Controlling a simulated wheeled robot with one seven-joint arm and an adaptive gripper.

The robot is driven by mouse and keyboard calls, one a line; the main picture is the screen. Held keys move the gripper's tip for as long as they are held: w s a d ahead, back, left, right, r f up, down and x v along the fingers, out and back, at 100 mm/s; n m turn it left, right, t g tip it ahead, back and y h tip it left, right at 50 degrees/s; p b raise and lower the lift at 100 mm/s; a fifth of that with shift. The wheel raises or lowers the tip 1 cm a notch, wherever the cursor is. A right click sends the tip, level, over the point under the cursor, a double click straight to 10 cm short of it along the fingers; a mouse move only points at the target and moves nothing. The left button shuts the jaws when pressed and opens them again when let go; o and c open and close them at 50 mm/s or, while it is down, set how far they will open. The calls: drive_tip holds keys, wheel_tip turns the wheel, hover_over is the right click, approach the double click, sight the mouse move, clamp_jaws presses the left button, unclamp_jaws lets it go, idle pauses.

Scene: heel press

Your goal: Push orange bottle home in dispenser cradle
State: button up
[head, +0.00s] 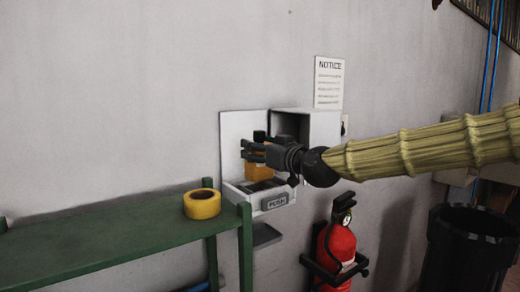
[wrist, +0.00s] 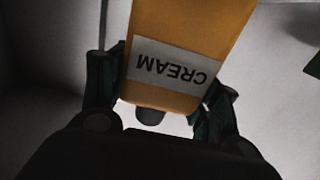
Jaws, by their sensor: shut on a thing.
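The orange bottle (head: 258,171) stands upright just above or in the tray-like cradle (head: 236,197) of the white wall dispenser (head: 309,126). My gripper (head: 254,149) is shut on the upper part of the bottle, reaching in from the right. In the wrist view the orange bottle (wrist: 188,40) has a white label reading CREAM, upside down, and sits between the two dark fingers of my gripper (wrist: 160,92). A grey PUSH bar (head: 276,202) is on the cradle's front. Whether the bottle's base touches the cradle floor is hard to tell.
A green shelf (head: 120,242) with a yellow tape roll (head: 202,204) stands left of the dispenser. A drip tray (head: 266,235) is below it. A red fire extinguisher (head: 336,255) and a black bin (head: 470,245) are at the lower right. A notice (head: 329,82) hangs above.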

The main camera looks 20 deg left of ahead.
drive_tip(key=shift+f+b, duration=0.65)
drive_tip(key=shift+f, duration=0.1)
idle(0.3)
drive_tip(key=shift+f+b, duration=0.65)
drive_tip(key=shift+f, duration=0.05)
drive_tip(key=shift+f, duration=0.3)
idle(0.9)
drive_tip(key=shift+s+f+b, duration=0.1)
drive_tip(key=shift+f+b, duration=0.3)
drive_tip(key=shift+b, duration=0.95)
idle(3.7)
